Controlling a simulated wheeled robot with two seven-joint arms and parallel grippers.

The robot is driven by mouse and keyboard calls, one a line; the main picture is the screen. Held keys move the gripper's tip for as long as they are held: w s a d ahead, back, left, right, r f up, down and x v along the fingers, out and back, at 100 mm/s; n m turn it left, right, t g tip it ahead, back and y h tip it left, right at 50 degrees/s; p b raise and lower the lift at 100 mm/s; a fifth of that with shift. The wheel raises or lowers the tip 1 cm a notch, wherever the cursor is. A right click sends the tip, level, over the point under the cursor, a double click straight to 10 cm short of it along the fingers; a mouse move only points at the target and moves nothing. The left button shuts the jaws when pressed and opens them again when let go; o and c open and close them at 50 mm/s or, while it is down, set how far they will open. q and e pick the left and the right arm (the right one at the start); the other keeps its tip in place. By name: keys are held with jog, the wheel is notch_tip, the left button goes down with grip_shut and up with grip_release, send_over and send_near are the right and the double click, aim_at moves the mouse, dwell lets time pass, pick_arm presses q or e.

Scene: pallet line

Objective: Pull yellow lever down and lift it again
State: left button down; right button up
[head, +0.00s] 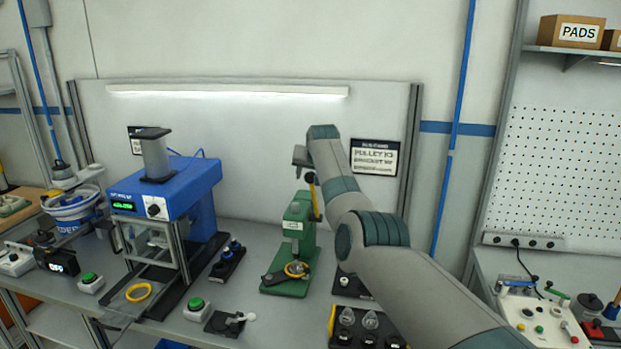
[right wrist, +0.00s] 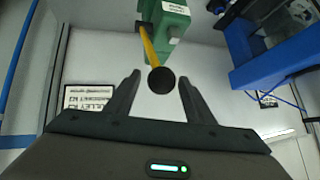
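The yellow lever (head: 316,203) stands steeply raised on the right side of the green press (head: 299,232). Its black round knob (head: 310,178) is at the top end. My right gripper (head: 301,160) is just above the knob at the press's upper end. In the right wrist view my right gripper (right wrist: 160,88) is open. The black knob (right wrist: 161,80) appears between its two fingertips with a gap on each side, and the yellow lever (right wrist: 149,46) runs from it to the green press (right wrist: 168,22). Depth between knob and fingers is hard to judge. My left gripper is not in view.
A blue press (head: 185,195) stands left of the green one. A sign (head: 375,157) hangs behind my right arm.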

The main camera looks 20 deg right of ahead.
jog(key=shift+f, duration=0.2)
jog(key=shift+s+a, duration=0.15)
jog(key=shift+s+r+b, duration=0.4)
jog(key=shift+b, duration=0.45)
jog(key=shift+s+a+r+b, duration=0.15)
jog(key=shift+s+r+b, duration=0.3)
jog(key=shift+s+b, duration=0.15)
jog(key=b+v, duration=0.6)
jog(key=v, duration=0.8)
jog(key=shift+r+b, duration=0.35)
jog(key=shift+r, duration=0.05)
